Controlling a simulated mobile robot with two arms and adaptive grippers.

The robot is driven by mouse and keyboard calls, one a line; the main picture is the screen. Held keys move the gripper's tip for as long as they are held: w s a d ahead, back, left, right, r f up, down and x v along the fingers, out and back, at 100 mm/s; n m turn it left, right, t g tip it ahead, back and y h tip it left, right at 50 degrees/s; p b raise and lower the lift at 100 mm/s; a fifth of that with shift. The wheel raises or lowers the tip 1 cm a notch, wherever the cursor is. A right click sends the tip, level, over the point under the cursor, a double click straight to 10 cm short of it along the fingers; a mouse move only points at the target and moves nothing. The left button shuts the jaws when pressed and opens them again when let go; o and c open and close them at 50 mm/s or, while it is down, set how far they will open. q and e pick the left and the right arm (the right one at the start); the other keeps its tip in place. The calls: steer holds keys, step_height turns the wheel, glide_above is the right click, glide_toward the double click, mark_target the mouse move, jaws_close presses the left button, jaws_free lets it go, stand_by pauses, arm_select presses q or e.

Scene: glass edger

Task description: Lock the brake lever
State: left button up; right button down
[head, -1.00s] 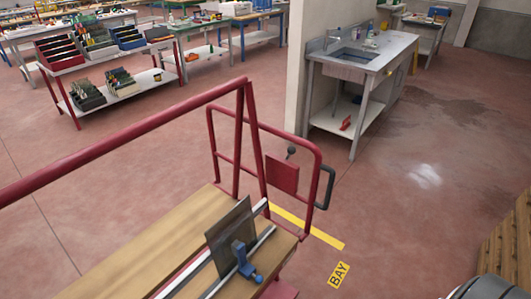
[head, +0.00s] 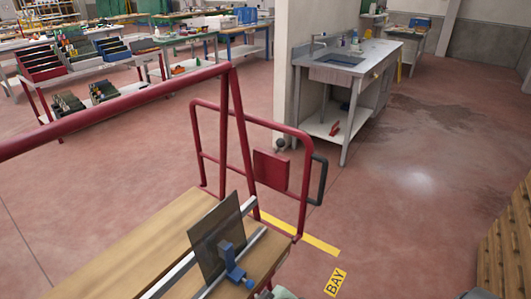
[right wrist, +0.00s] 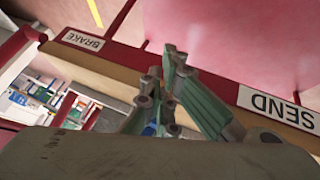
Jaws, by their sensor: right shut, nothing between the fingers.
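The red cart frame (head: 230,130) stands at the centre of the head view. A dark ball knob (head: 280,145) shows at the top of a red plate (head: 270,171) on its end rail; I cannot tell for sure that this is the brake lever. In the right wrist view a white BRAKE label (right wrist: 83,40) sits on the cart's edge at upper left. My right gripper (right wrist: 168,72) has its green-grey fingers together and empty, between the BRAKE and SEND labels. No lever is clear in that view. My left gripper is not in view.
A dark glass pane (head: 216,238) stands in a blue clamp (head: 234,268) on the cart's wooden deck (head: 165,240). A SEND label (right wrist: 275,107) is at right in the wrist view. A sink bench (head: 350,70) stands behind the cart. The floor to the right is mostly clear.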

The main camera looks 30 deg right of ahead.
steer(key=w+d+r+n+t+h+b, duration=0.1)
steer(key=w+d+r, duration=0.4)
steer(key=r, duration=0.5)
steer(key=w+d+r+n+t+h, duration=0.3)
steer(key=w+r+t, duration=0.3)
steer(key=w+r, duration=0.3)
steer(key=w+d+r+n+t+h+b, duration=0.1)
steer(key=w+d+r+n+t+h, duration=0.1)
steer(key=w+d+r, duration=0.4)
step_height(320, 180, up, 6)
steer(key=shift+w+d+f+n+t+h+b, duration=0.15)
steer(key=shift+w+d+n+t+h+b, duration=0.3)
steer(key=shift+t, duration=0.65)
steer(key=shift+w+a, duration=0.15)
